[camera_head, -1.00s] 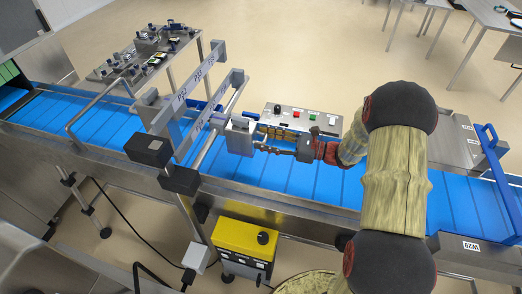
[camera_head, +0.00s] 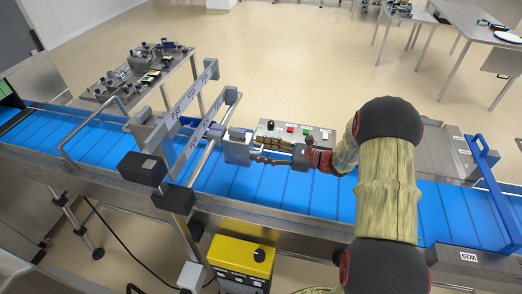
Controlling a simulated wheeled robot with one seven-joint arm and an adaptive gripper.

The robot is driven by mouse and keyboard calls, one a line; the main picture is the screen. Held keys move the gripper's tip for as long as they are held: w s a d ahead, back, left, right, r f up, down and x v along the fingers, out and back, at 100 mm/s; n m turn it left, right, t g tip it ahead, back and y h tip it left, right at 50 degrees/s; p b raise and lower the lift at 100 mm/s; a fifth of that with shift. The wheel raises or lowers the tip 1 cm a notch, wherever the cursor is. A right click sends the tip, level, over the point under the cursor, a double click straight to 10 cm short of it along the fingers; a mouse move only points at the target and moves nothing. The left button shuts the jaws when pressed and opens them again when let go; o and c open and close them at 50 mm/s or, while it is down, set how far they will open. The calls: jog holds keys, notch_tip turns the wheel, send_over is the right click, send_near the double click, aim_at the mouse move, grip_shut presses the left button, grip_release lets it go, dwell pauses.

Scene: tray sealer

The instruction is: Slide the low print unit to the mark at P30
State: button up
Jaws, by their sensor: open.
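A grey box-shaped print unit (camera_head: 237,149) hangs low over the blue belt, on the right side of a metal frame of rails. I take it to be the low print unit. My gripper (camera_head: 257,151) is open, with its fingers pointing left at the unit's right side. I cannot tell whether the fingers touch it or surround any part of it. The label strip (camera_head: 187,100) on the frame carries marks starting with P, too small to read surely. Another grey unit (camera_head: 143,128) sits on the frame's left side.
The blue conveyor belt (camera_head: 325,195) runs across below the frame. A control box (camera_head: 292,133) with coloured buttons stands behind my gripper. A yellow box (camera_head: 240,256) is below the near edge. A blue-edged guard (camera_head: 487,150) stands at the right. A parts table (camera_head: 140,72) is behind left.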

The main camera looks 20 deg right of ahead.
jog(key=v, duration=1.2)
jog(key=shift+a, duration=0.1)
jog(key=s+a+r+n+g+h+b, duration=0.1)
jog(key=s+a+r+n+g+h, duration=0.1)
jog(key=s+a+n+g, duration=0.45)
jog(key=s+a+r+n+g+h, duration=0.2)
jog(key=s+a+r+n+g, duration=0.15)
jog(key=a, duration=0.65)
jog(key=s+r+n+t+h+b, duration=0.1)
jog(key=s+r+n+t+h, duration=0.1)
jog(key=s+n+h, duration=0.3)
jog(key=s+r+n+t+h+b, duration=0.1)
jog(key=s+r+n+t+h, duration=0.2)
jog(key=s+n+h, duration=0.2)
jog(key=s+n, duration=0.3)
jog(key=n, duration=0.2)
jog(key=shift+s+d+h, duration=0.25)
jog(key=shift+d+h, duration=0.05)
jog(key=shift+c, duration=0.6)
